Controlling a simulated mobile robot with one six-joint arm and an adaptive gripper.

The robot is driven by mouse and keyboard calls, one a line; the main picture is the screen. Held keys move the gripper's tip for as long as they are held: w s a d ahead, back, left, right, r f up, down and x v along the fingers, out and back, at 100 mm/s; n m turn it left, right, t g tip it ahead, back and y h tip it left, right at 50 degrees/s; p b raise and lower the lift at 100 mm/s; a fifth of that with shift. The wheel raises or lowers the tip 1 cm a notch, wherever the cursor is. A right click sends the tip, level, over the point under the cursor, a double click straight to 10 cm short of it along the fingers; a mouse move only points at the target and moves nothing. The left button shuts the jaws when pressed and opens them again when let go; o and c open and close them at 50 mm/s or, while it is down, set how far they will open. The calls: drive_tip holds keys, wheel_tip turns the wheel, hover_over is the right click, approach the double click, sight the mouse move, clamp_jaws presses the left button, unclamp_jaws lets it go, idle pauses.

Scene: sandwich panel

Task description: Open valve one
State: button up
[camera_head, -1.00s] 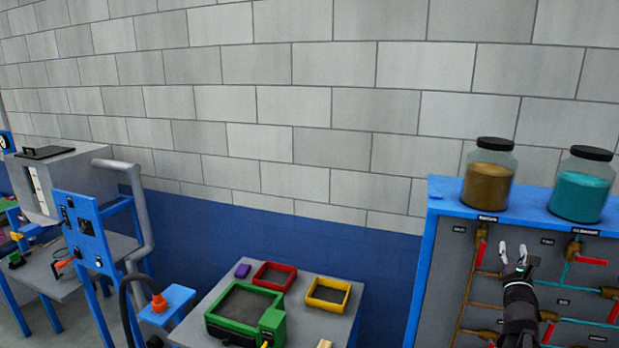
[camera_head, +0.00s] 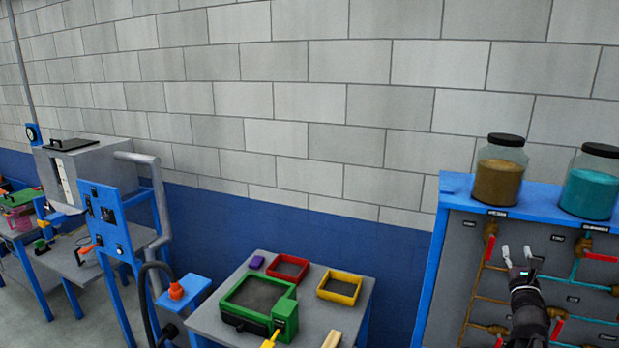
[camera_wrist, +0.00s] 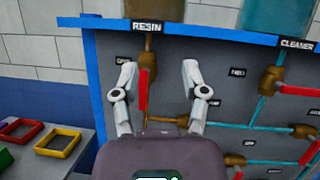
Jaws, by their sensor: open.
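The panel (camera_head: 456,262) stands at the right, with a brown valve (camera_head: 490,231) under the resin jar. Its red handle (camera_head: 489,248) hangs straight down along the pipe. In the wrist view this red handle (camera_wrist: 143,92) shows between the finger lines, nearer the left finger. My gripper (camera_head: 517,253) is open and empty in front of the panel, right of that valve in the head view. In the wrist view my gripper (camera_wrist: 158,72) has its fingers spread. I cannot tell the depth gap or see contact. The small valve labels are unreadable.
The resin jar (camera_head: 499,172) and teal cleaner jar (camera_head: 591,185) stand on the blue panel top. More red-handled valves, such as the cleaner valve (camera_wrist: 270,80), sit close by. A table (camera_head: 215,322) with green, red and yellow frames stands to the left.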

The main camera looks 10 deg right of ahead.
drive_tip(key=w+a+f+n+y+b, duration=0.1)
drive_tip(key=w+a+f+n+y, duration=0.3)
drive_tip(key=a, duration=0.3)
drive_tip(key=w+a+f+n+y+b, duration=0.1)
drive_tip(key=a+n+y+b, duration=0.1)
drive_tip(key=a+n+y, duration=0.35)
drive_tip(key=w+a+f+n+y+b, duration=0.1)
drive_tip(key=w+a+f+n+y, duration=0.2)
drive_tip(key=a+n, duration=0.35)
drive_tip(key=a+f+n+g+y+b, duration=0.25)
drive_tip(key=a+f+n+g, duration=0.2)
drive_tip(key=a, duration=0.35)
drive_tip(key=a+f+n+g+y+b, duration=0.1)
drive_tip(key=a+f+n+g+y, duration=0.2)
drive_tip(key=a+f+n, duration=0.4)
drive_tip(key=s+a+f+n+g+h+b, duration=0.1)
drive_tip(key=s+a+f+n+g+b, duration=0.15)
drive_tip(key=a+f, duration=0.25)
drive_tip(key=s+a+f+n+g+h+b, duration=0.1)
drive_tip(key=s+a+f+n+g, duration=0.1)
drive_tip(key=a+f+n+g, duration=0.25)
drive_tip(key=s+a+f+n+g+h+b, duration=0.2)
drive_tip(key=s+f+n+g+h+b, duration=0.2)
drive_tip(key=s+f, duration=0.5)
drive_tip(key=shift+s+a+f+n+g+h, duration=0.4)
drive_tip(key=shift+f+g+h, duration=0.55)
drive_tip(key=shift+f+h, duration=0.45)
drive_tip(key=shift+d, duration=0.1)
